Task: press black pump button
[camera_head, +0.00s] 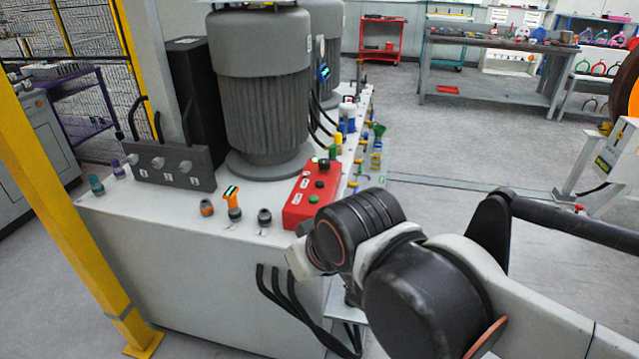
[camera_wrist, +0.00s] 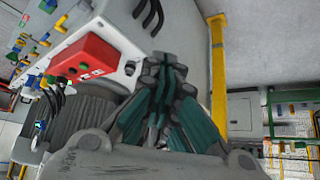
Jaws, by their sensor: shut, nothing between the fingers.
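The red control box (camera_head: 297,212) sits on the near right corner of the machine's white top. It carries small round buttons. A black button (camera_head: 320,184) is in its middle, with a green button (camera_head: 313,199) nearer me and another dark one farther back. The labels are too small to read. In the wrist view the red box (camera_wrist: 88,50) lies left of my gripper (camera_wrist: 164,58). The fingers are shut and empty, apart from the box. In the head view my arm hides the gripper.
A large grey motor (camera_head: 262,100) stands behind the box. Dark knobs and an orange-topped valve (camera_head: 232,205) stand left of it. Black hoses (camera_head: 285,300) hang down the machine's front. A yellow post (camera_head: 60,180) is at left. The floor at right is open.

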